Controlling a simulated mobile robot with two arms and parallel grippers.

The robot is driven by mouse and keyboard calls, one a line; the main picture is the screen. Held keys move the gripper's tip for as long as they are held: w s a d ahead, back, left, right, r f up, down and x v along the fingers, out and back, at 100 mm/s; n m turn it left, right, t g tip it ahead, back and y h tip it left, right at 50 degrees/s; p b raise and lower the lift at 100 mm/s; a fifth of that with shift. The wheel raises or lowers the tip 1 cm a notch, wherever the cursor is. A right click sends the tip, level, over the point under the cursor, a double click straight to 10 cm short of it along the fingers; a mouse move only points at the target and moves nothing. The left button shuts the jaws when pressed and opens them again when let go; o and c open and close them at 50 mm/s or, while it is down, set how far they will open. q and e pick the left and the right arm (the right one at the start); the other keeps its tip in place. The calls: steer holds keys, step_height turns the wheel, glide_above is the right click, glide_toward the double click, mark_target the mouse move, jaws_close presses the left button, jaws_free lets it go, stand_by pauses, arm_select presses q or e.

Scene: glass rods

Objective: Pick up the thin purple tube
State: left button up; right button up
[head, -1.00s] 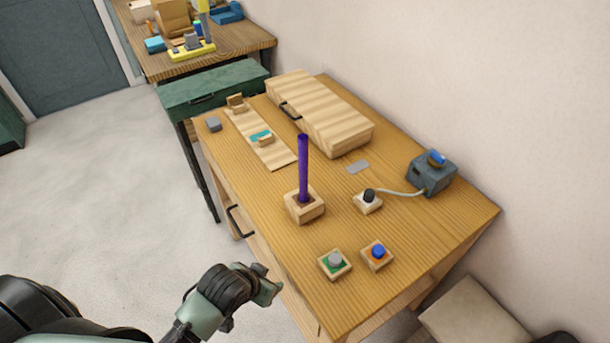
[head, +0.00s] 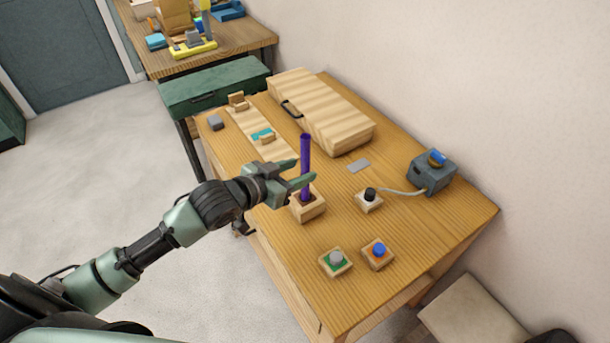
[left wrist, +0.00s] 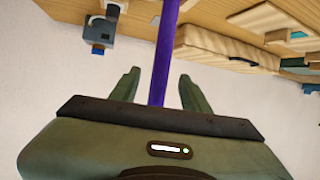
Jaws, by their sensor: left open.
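The thin purple tube (head: 305,160) stands upright in a small square wooden holder (head: 309,209) on the wooden table. My left gripper (head: 300,172) is open, with its fingers at the tube's middle height. In the left wrist view, the tube (left wrist: 164,55) runs between the two spread fingers of the gripper (left wrist: 156,92), with a gap on each side. The right gripper is in neither view.
A lidded wooden box (head: 325,115) lies behind the tube. To the right are a black-knobbed block (head: 369,200) wired to a grey-blue box (head: 433,174).

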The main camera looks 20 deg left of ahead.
mark_target(302, 169)
arm_select(q)
steer(key=p+x, duration=0.1)
steer(key=x, duration=0.3)
steer(key=shift+w+d+p, duration=0.1)
steer(key=shift+w+p, duration=0.2)
steer(key=shift+p, duration=0.1)
steer(key=shift+w+d+f, duration=0.2)
steer(key=shift+w+f, duration=0.15)
steer(key=shift+w, duration=0.15)
jaws_close()
